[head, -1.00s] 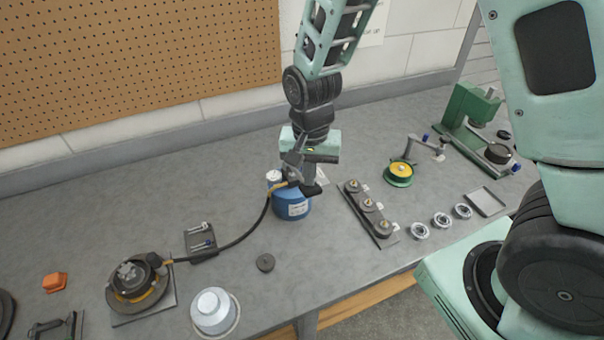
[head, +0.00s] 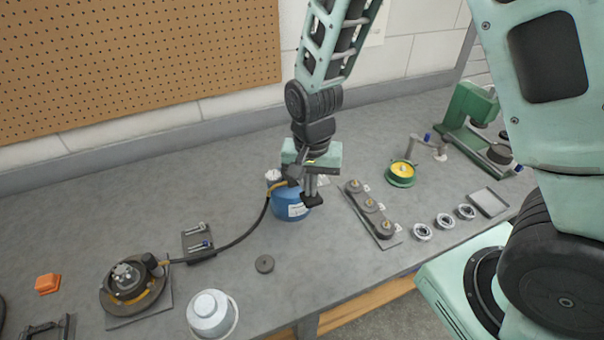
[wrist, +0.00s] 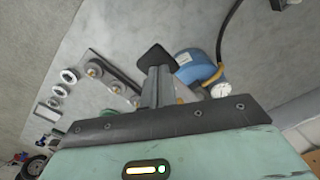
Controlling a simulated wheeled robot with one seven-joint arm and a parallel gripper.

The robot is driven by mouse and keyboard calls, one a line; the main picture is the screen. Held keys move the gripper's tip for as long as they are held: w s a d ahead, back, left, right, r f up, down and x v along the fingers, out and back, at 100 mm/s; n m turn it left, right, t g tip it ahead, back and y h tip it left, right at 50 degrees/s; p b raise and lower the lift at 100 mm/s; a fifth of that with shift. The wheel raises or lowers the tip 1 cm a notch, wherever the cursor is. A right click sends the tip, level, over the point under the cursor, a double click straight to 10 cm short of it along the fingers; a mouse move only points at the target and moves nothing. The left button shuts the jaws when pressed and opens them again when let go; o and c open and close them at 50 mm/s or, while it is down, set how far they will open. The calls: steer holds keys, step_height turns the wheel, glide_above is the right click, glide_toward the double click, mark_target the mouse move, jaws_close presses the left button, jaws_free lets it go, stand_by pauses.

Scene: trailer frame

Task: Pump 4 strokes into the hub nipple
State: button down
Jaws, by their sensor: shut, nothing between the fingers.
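A blue grease pump (head: 287,208) stands on the bench, with a white gauge (head: 273,175) on top; both also show in the wrist view, the pump (wrist: 196,67) and the gauge (wrist: 221,90). A dark hose (head: 245,238) runs from it to the left and ends at the hub (head: 127,281), which lies on a square plate. The nipple itself is too small to make out. My gripper (head: 312,200) is shut and empty, pointing down at the pump's right side. It partly covers the pump top; I cannot tell whether it touches the pump or its handle.
A tray of several dark round parts (head: 370,208) lies right of the pump, with bearing rings (head: 445,221) beyond. Bench behind the pump is clear.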

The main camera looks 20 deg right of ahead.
steer(key=shift+f, duration=0.55)
steer(key=shift+f+b, duration=0.1)
steer(key=shift+b, duration=0.2)
steer(key=shift+f+b, duration=0.65)
steer(key=shift+f, duration=0.25)
steer(key=shift+r, duration=0.1)
step_height(320, 180, up, 12)
steer(key=p, duration=1)
steer(key=shift+w+p, duration=0.3)
steer(key=shift+w, duration=0.15)
